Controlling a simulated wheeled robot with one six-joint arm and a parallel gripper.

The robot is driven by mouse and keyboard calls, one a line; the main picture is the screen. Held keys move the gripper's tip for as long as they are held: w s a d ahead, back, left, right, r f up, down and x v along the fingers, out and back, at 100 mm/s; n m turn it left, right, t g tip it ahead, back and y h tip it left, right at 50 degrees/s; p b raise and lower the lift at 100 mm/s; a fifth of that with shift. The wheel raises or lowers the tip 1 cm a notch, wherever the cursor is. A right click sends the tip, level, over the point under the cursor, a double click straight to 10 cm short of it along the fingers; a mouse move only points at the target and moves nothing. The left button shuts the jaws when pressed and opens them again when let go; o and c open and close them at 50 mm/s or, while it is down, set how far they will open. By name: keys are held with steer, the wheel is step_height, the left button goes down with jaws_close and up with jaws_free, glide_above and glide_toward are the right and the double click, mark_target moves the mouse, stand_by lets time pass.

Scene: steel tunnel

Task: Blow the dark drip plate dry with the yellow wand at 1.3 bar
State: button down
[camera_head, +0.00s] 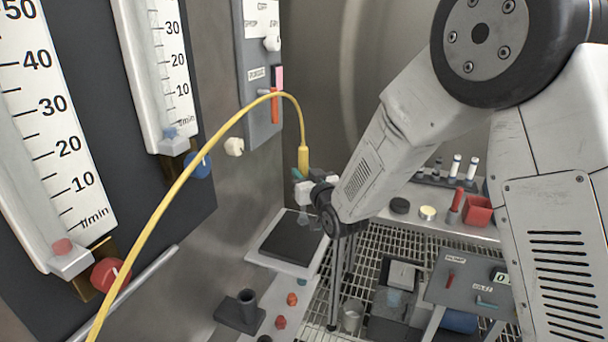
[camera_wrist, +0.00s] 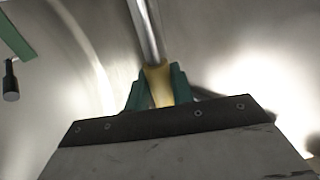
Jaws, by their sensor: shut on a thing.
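The yellow wand (camera_head: 303,156) hangs at the end of a yellow hose (camera_head: 185,172) that arcs across the head view. My gripper (camera_head: 302,177) is shut on the wand. In the wrist view, my green fingers (camera_wrist: 158,82) close around the wand's yellow body (camera_wrist: 157,88), and a bare metal tube (camera_wrist: 146,32) runs on from it. The dark drip plate (camera_head: 287,238) lies flat on a pale stand (camera_head: 272,262), below my gripper. My wrist hides part of its right side. Whether the wand's tip points at the plate is unclear. No bar reading is legible.
Flow gauges with a red knob (camera_head: 110,274) and a blue knob (camera_head: 198,165) line the left wall. A grey switch panel (camera_head: 258,100) hangs beyond. A shelf on the right holds a red bin (camera_head: 478,210) and vials. A grating (camera_head: 375,245) and a pump box (camera_head: 462,284) lie below.

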steer(key=s+a+r, duration=0.1)
steer(key=s+r, duration=0.4)
steer(key=s, duration=0.7)
steer(key=shift+a, duration=0.15)
stand_by(0.5)
